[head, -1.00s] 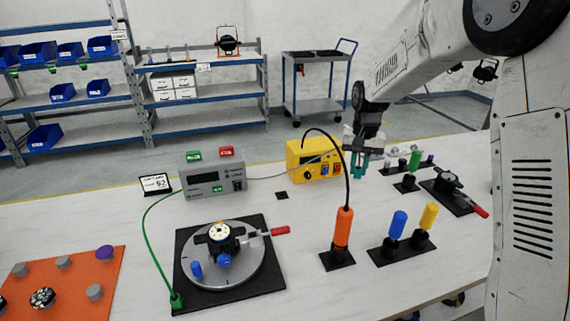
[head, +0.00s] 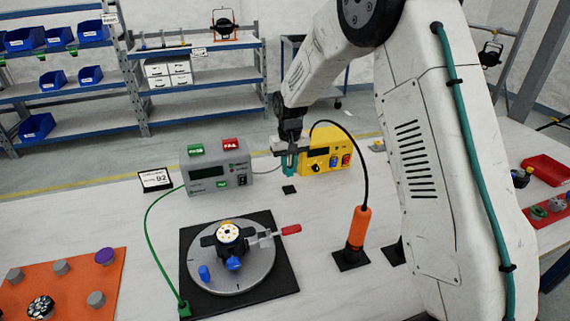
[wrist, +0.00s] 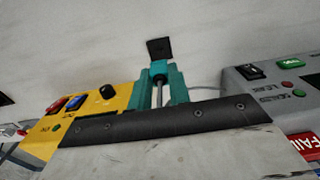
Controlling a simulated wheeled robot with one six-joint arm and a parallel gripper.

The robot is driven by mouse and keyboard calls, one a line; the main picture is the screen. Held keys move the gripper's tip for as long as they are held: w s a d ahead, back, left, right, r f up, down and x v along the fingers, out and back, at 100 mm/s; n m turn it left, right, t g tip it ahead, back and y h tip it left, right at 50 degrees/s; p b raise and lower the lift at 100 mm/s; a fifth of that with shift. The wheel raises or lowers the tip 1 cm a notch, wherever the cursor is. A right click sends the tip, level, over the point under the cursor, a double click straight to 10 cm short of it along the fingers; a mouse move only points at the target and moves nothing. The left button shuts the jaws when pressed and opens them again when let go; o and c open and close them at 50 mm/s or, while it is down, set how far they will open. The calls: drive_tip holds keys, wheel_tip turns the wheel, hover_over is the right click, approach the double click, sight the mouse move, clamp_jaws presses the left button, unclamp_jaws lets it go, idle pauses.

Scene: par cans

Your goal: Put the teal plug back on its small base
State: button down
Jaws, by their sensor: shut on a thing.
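My gripper (head: 290,164) has teal fingers and points down, just behind and above a small black square base (head: 289,189) on the white table. The small base also shows in the wrist view (wrist: 159,47), just beyond the fingertips, and looks bare and apart from the plug. In the head view the fingers hide the plug or blend with it.
A yellow power unit (head: 328,152) stands close on the right of the gripper, a grey meter (head: 214,172) on the left. A cable from the orange-handled tool (head: 359,228) arches nearby. A black plate with a round turntable (head: 240,282) lies in front.

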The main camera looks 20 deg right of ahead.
drive_tip(key=shift+f, duration=2.85)
drive_tip(key=shift+f, duration=0.15)
drive_tip(key=c, duration=1.6)
unclamp_jaws()
drive_tip(key=o, duration=0.5)
wheel_tip(320, 180, up, 8)
drive_tip(key=shift+f, duration=0.1)
